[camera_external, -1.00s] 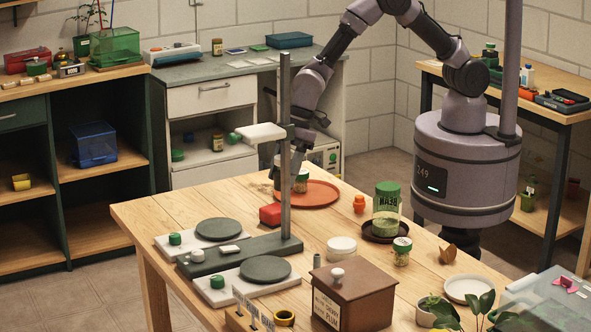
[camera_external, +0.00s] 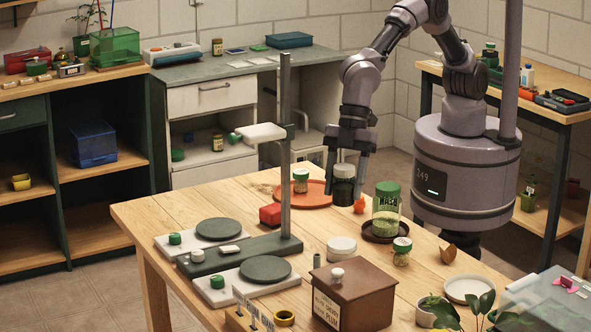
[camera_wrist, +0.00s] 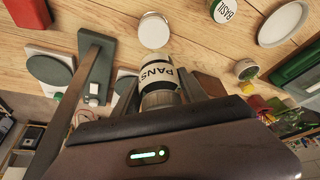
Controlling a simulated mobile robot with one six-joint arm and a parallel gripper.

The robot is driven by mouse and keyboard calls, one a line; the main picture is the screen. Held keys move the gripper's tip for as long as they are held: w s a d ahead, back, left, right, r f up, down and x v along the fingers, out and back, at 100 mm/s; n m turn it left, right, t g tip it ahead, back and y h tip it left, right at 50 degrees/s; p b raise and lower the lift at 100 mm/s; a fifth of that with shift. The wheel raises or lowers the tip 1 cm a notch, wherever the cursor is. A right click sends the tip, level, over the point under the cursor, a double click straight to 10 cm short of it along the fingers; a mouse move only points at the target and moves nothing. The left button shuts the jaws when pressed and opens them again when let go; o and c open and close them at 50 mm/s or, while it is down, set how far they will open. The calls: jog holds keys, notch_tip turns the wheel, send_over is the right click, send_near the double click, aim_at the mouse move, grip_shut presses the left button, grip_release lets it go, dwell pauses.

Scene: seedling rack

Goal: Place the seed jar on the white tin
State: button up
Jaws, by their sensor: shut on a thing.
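My gripper (camera_external: 345,180) is shut on a seed jar (camera_external: 343,189) near the right edge of the red plate. The jar looks dark there, and its height above the table is hard to tell. The white tin (camera_external: 341,246) is low and round and stands on the table nearer the camera, behind the brown box. It also shows ahead of the jar in the wrist view (camera_wrist: 154,30), apart from it, with nothing on top.
A small jar (camera_external: 300,181) stands on the red plate (camera_external: 318,198). An orange piece (camera_external: 359,205), a large green-lidded jar (camera_external: 387,205) on a dark saucer and a smaller jar (camera_external: 401,252) stand right. The stand's post (camera_external: 285,150) and brown box (camera_external: 354,295) are obstacles.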

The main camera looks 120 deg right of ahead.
notch_tip(320, 180, down, 10)
jog(key=b, duration=0.4)
jog(key=o, duration=1.5)
